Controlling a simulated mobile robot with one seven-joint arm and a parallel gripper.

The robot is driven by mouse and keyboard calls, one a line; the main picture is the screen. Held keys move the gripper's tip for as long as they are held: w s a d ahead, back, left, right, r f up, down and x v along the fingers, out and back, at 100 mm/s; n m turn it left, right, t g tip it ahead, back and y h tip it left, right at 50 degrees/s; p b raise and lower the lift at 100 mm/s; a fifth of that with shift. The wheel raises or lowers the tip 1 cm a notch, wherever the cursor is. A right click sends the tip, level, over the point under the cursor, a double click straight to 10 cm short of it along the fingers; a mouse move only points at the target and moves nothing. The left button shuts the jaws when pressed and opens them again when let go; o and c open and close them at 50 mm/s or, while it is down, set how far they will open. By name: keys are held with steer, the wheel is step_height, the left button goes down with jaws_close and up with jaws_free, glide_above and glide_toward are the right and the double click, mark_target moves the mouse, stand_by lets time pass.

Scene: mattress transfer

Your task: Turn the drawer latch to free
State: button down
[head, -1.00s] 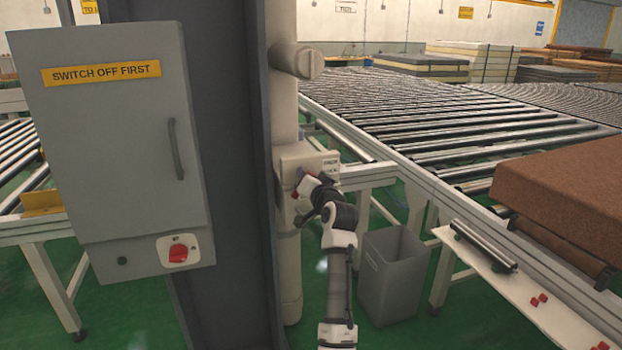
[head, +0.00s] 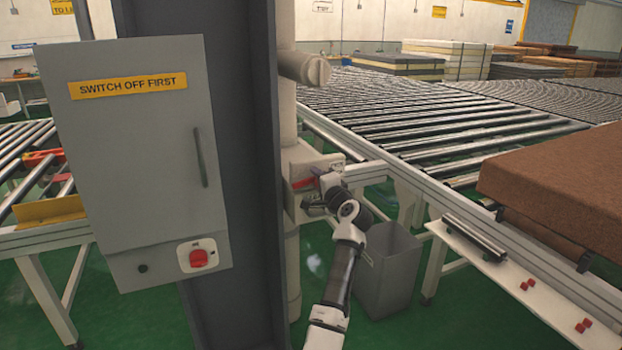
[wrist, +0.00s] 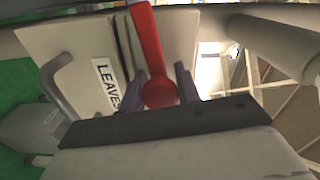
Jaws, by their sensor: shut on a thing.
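The red drawer latch (wrist: 148,45) is a lever with a round end, lying across the pale drawer front in the wrist view. In the head view a strip of the red latch (head: 303,183) shows on the cream box (head: 305,160) fixed to the pipe. My gripper (wrist: 160,84) has its two dark fingers on either side of the latch's round end and is shut on it. In the head view my gripper (head: 317,198) is at the box, partly hidden by my wrist. The drawer front carries a white label (wrist: 105,85) reading "LEAVES" and a grey handle (wrist: 62,85).
A grey bin (head: 388,275) stands below, right of my arm. A dark column (head: 245,130) and a grey cabinet (head: 140,170) with a red switch (head: 198,258) stand to the left. A roller conveyor (head: 440,120) with a brown mattress (head: 560,180) is at the right.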

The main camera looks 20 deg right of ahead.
steer(key=shift+m+p, duration=0.55)
steer(key=shift+m, duration=0.45)
steer(key=c, duration=1)
jaws_free()
steer(key=shift+s, duration=0.1)
steer(key=s+b, duration=0.2)
steer(key=s, duration=0.4)
steer(key=s+b, duration=0.2)
steer(key=s, duration=0.5)
steer(key=shift+s+d, duration=0.2)
steer(key=shift+s, duration=0.1)
